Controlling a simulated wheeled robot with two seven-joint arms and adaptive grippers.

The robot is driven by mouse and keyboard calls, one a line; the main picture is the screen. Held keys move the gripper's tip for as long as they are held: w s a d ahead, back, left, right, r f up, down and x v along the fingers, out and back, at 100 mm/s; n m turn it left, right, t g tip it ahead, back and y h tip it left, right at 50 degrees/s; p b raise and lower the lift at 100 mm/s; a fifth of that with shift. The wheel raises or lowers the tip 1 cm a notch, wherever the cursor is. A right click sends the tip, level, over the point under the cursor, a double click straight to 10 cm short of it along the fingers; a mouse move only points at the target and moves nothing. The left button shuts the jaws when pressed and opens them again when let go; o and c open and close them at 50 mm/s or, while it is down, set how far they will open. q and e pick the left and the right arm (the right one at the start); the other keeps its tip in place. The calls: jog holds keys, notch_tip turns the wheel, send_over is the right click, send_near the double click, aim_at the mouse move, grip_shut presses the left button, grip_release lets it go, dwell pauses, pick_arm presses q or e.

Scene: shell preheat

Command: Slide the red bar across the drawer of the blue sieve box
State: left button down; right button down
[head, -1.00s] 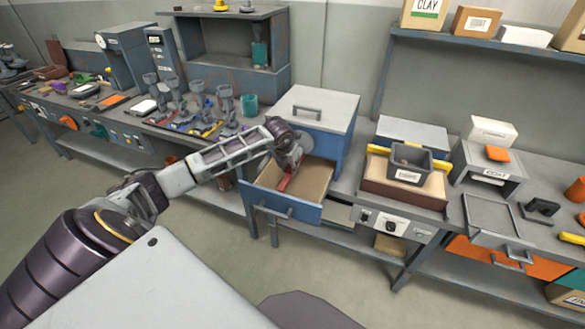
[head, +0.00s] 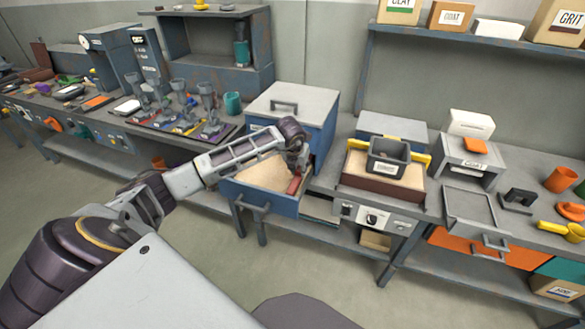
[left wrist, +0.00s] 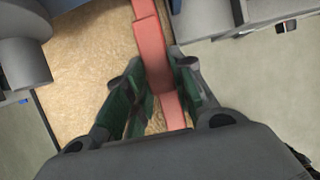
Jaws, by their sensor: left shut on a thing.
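The blue sieve box (head: 292,103) stands on the bench with a grey lid, and its drawer (head: 240,194) is pulled out, holding pale sand (head: 262,173). The red bar (head: 294,186) lies at the drawer's right side. My left gripper (head: 298,168) reaches over the drawer from the left and is shut on the bar. In the left wrist view, the fingers (left wrist: 158,72) sit on either side of the red bar (left wrist: 150,40), with sand (left wrist: 85,50) to its left. Part of the bar is hidden by the gripper. My right gripper is not in view.
A grey bin (head: 388,158) sits on a sand-filled tray right of the box. A rack of scoops (head: 190,123) and a teal cup (head: 233,103) stand to the left.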

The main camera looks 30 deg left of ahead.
pick_arm(q)
jog(key=shift+w+d, duration=0.1)
jog(key=shift+d, duration=0.3)
jog(key=c, duration=1.2)
grip_release()
jog(key=shift+d, duration=0.15)
jog(key=shift+v, duration=0.95)
jog(key=a+v, duration=0.1)
jog(key=v, duration=0.9)
jog(key=shift+d, duration=0.55)
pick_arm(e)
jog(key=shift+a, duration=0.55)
